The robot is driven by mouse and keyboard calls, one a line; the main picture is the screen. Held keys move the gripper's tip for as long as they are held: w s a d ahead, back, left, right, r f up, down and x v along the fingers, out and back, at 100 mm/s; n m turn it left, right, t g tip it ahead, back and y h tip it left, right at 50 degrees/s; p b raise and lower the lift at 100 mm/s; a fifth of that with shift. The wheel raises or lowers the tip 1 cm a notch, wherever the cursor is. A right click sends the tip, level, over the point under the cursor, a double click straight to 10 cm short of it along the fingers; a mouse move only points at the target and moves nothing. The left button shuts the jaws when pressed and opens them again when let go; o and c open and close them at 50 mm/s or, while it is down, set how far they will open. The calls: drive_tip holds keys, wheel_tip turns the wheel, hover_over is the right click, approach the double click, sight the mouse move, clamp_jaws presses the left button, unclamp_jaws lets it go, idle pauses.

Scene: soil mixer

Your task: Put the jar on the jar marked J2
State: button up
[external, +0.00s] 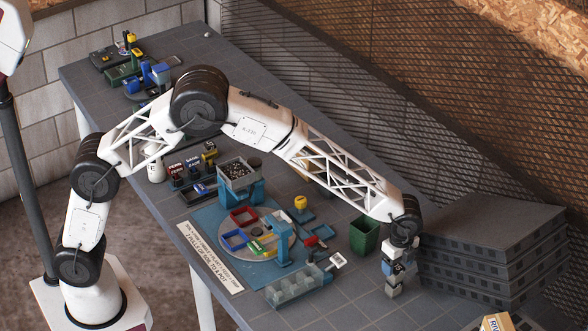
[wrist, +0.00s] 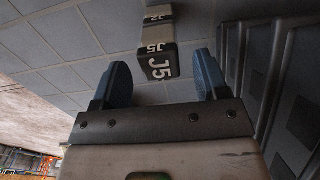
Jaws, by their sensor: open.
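My gripper (wrist: 160,72) is open, with its two blue fingers on either side of a small dark-and-pale jar marked J5 (wrist: 160,68). Gaps show between the fingers and this jar, so they look apart from it. A jar marked J2 (wrist: 157,17) shows just past it and appears to be under it, as a stack. In the external view my gripper (external: 398,268) points down over the small grey jars (external: 393,290) at the table's right part; their labels are too small to read there.
Dark ribbed stacked slabs (external: 490,250) stand close to the right of my gripper. A green bin (external: 364,236) and a clear compartment tray (external: 298,288) are to the left. A blue mat with a round turntable (external: 232,255) lies further left. Tiled table is free in front.

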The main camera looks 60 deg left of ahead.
sight(396, 266)
wheel_tip(396, 266, up, 9)
idle(0.4)
idle(0.5)
drive_tip(key=s+a+r+n, duration=0.3)
drive_tip(key=s+a+r, duration=0.3)
drive_tip(key=a, duration=0.4)
drive_tip(key=s+a+r+n+t, duration=0.1)
drive_tip(key=s+a+r+n, duration=0.2)
drive_tip(key=s+a+r, duration=0.5)
drive_tip(key=s+a+r+n, duration=0.2)
drive_tip(key=s+a+r, duration=0.15)
drive_tip(key=a, duration=0.95)
drive_tip(key=s+a+n, duration=0.3)
drive_tip(key=s+a, duration=0.3)
drive_tip(key=s, duration=0.4)
drive_tip(key=s+a+n+t, duration=0.1)
drive_tip(key=s+a+n, duration=0.2)
drive_tip(key=s, duration=0.7)
drive_tip(key=s+a+n, duration=0.3)
drive_tip(key=s+a, duration=0.5)
drive_tip(key=s, duration=0.2)
drive_tip(key=shift+a+f+n+t, duration=0.3)
drive_tip(key=shift+a+f+n, duration=0.05)
drive_tip(key=shift+f+n, duration=0.05)
